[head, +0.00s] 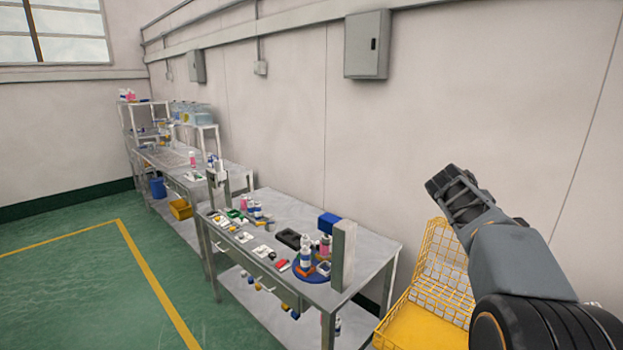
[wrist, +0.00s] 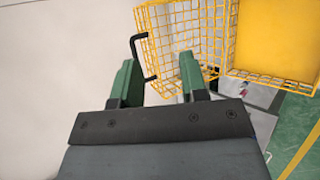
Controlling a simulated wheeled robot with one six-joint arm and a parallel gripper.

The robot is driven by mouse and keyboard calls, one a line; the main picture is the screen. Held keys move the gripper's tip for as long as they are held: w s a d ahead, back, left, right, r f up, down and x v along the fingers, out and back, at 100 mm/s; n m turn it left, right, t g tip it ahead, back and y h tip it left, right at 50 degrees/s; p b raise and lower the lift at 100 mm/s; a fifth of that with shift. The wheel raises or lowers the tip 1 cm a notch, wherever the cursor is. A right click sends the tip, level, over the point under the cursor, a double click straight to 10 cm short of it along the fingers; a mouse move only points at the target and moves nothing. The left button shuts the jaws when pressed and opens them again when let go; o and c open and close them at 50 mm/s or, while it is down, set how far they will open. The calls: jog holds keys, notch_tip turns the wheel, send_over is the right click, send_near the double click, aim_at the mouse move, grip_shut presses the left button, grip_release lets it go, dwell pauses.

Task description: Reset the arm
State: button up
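My arm is raised at the right of the head view, with my gripper (head: 448,192) held in the air in front of the wall, above the yellow wire basket (head: 445,262). In the wrist view my gripper (wrist: 157,75) shows two green fingers standing apart with nothing held between them. The yellow wire basket (wrist: 186,22) appears beyond the fingertips there. A black bent handle (wrist: 143,58) also shows near the left finger; I cannot tell what it belongs to.
A metal workbench (head: 362,250) with bottles, a blue box (head: 328,222) and small parts stands left of my arm. More benches and shelves line the wall. A grey wall box (head: 367,45) hangs above. The green floor (head: 70,280) at left is clear.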

jog(key=s+a+f+m+y, duration=0.4)
jog(key=a+f, duration=0.3)
jog(key=f, duration=0.2)
jog(key=s+a+f+m+y, duration=0.1)
jog(key=s+a+f+y, duration=0.1)
jog(key=s+a, duration=0.6)
jog(key=s+a+f+m+t+y, duration=0.1)
jog(key=s+a+f+m+y, duration=0.1)
jog(key=s+a, duration=0.6)
jog(key=shift+s+a+f+t+y, duration=0.15)
jog(key=shift+s+f+t+y, duration=0.15)
jog(key=shift+s+f+y, duration=0.6)
